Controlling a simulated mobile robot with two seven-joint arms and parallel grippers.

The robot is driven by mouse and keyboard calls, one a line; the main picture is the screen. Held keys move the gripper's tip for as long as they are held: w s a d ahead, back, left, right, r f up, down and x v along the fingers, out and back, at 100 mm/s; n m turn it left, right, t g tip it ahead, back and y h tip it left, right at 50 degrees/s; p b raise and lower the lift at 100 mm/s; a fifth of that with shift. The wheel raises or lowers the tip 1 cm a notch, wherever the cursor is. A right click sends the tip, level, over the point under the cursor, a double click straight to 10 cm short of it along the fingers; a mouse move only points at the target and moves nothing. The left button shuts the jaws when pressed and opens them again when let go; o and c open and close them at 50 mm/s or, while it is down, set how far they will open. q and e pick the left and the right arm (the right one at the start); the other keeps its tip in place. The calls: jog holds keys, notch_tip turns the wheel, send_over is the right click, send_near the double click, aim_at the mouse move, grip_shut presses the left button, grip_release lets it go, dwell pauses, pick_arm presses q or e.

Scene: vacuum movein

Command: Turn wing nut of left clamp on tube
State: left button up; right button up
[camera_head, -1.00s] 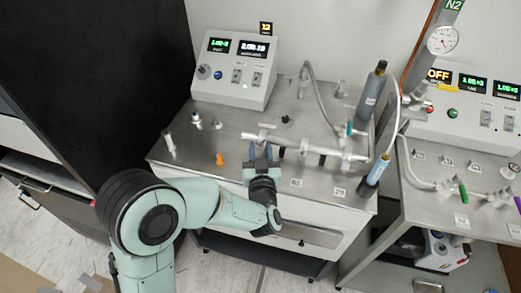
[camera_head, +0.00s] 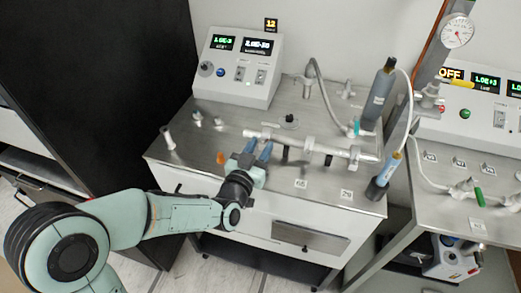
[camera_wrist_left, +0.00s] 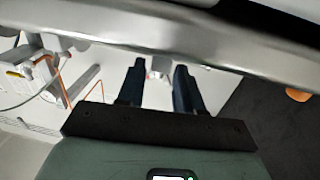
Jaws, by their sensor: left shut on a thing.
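The silver tube (camera_head: 322,147) runs left to right above the steel bench top. The left clamp (camera_head: 268,133) sits near its left end, partly hidden by my gripper. My left gripper (camera_head: 258,150) reaches in from the front, with its blue fingers just below the tube at this clamp. In the left wrist view, the fingers (camera_wrist_left: 159,72) stand either side of a small metal piece (camera_wrist_left: 157,75), which looks like the clamp's wing nut. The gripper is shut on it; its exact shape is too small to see. My right gripper is not in view.
An orange piece (camera_head: 221,158) stands left of the gripper. A control box (camera_head: 238,72) with displays is at the back. A second bench (camera_head: 440,195) is further right.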

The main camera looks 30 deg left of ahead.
pick_arm(q)
jog(key=o, duration=1)
jog(key=shift+s+d, duration=0.1)
jog(key=shift+s, duration=0.45)
jog(key=s, duration=0.4)
jog(key=shift+s+d+b, duration=0.2)
jog(key=shift+s+b, duration=0.1)
jog(key=shift+s, duration=0.1)
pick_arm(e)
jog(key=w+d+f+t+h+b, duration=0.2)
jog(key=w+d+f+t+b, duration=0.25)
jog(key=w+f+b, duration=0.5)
pick_arm(q)
jog(key=shift+s+d, duration=0.2)
jog(key=shift+s, duration=1.05)
jog(key=shift+s+d, duration=0.2)
jog(key=shift+s, duration=1.05)
jog(key=shift+s+d, duration=0.2)
jog(key=shift+s, duration=1.05)
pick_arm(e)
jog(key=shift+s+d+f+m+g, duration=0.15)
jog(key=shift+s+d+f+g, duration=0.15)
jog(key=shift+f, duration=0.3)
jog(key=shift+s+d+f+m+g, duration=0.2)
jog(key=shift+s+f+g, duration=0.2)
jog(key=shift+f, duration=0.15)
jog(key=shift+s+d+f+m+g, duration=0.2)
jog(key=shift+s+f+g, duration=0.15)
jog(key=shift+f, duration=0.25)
